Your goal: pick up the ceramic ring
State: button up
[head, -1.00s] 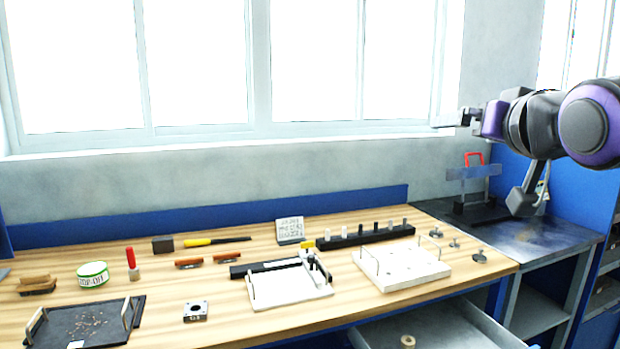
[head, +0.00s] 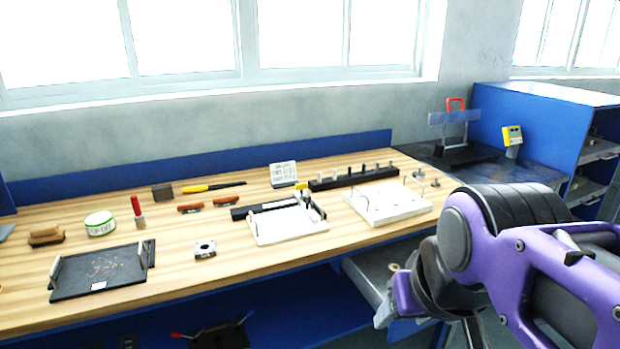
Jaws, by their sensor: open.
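A small beige ring, which looks like the ceramic ring (head: 393,267), lies in the pulled-out grey drawer (head: 362,277) under the right part of the bench. Only part of it shows beside my purple wrist. My gripper (head: 384,314) is in front of the drawer, lower in the picture than the ring and apart from it as far as I can see. It is open. Its fingers are mostly hidden by my wrist, and I see nothing held. My arm covers the right part of the drawer.
The bench edge overhangs close to the drawer. A blue cabinet (head: 555,125) stands at right.

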aim_at(393, 266)
jog(key=i+l+u, duration=0.2)
jog(key=l, duration=0.55)
jog(key=i+l+u, duration=0.2)
jog(key=l, duration=0.6)
jog(key=l+u, duration=0.2)
jog(key=l, duration=0.55)
jog(key=k, duration=0.05)
